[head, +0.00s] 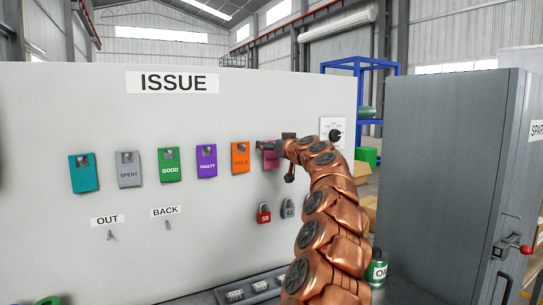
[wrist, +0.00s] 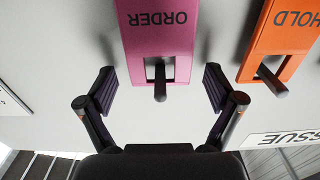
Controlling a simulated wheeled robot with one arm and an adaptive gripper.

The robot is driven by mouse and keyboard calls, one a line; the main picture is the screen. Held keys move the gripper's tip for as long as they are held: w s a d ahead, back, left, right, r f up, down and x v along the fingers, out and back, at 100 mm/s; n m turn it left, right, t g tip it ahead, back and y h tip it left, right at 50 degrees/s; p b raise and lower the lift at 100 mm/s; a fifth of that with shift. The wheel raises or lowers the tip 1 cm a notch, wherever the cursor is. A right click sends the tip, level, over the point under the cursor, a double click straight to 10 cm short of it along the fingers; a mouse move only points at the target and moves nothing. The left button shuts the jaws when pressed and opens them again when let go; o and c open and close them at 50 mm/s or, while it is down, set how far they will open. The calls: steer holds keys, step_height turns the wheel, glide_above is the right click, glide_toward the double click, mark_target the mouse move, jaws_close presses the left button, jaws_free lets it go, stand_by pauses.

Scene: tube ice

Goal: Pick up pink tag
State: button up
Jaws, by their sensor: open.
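The pink tag (wrist: 160,25) is marked ORDER and appears upside down in the wrist view. It hangs on a dark peg (wrist: 160,82) that comes through its slot. In the head view the pink tag (head: 271,160) is at the right end of the tag row, partly hidden by my gripper. My gripper (wrist: 160,88) is open and empty. Its two fingers stand on either side of the slotted end of the tag, with a gap between each finger and the tag. In the head view my gripper (head: 275,146) is at the top of the tag, in front of the board.
The orange HOLD tag (head: 240,157) hangs close by on its own peg. Purple, green, grey and teal tags continue left along the white board (head: 60,120). Padlocks (head: 264,213) hang below. A dial (head: 336,135) is to the right. A grey cabinet (head: 440,170) stands farther right.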

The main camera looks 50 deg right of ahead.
steer(key=c, duration=1)
steer(key=shift+r, duration=0.2)
steer(key=shift+s+r, duration=0.15)
steer(key=shift+r, duration=0.4)
steer(key=shift+s+a+f+b, duration=0.1)
steer(key=shift+s+a+b, duration=0.15)
steer(key=shift+s+b, duration=0.3)
steer(key=b+v, duration=0.4)
steer(key=v, duration=1.2)
steer(key=shift+s, duration=0.35)
